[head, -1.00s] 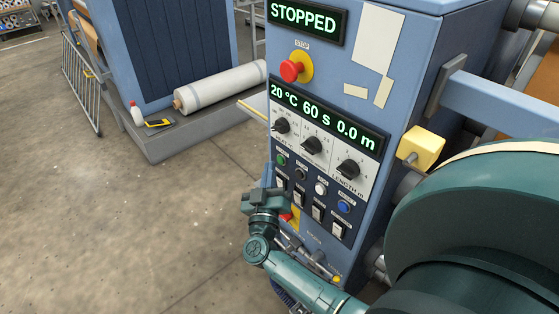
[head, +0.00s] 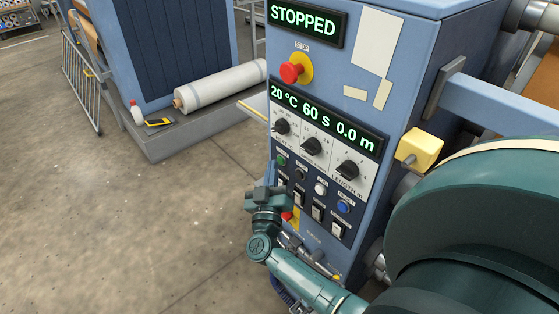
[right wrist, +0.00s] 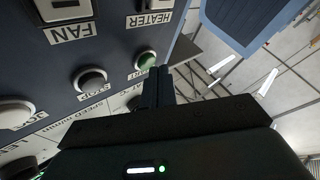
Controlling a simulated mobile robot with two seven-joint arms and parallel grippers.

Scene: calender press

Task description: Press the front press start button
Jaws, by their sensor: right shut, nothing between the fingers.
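The green start button (head: 281,160) is at the left end of the button row on the blue press's control panel. In the right wrist view the green button (right wrist: 146,60) shows in its dark ring, with the panel lettering upside down. My right gripper (head: 276,188) is just below and in front of this button in the head view. In the right wrist view the dark fingertips (right wrist: 159,72) are shut together and appear right beside the button's edge; I cannot tell whether they touch it. The upper display (head: 304,19) reads STOPPED. My left gripper is not in view.
A black button (head: 300,174), a white button (head: 320,188) and a blue button (head: 343,207) follow to the right. Dials sit above them, rocker switches below. A red mushroom button (head: 291,71) is higher up. A yellow block (head: 420,147) juts out at right.

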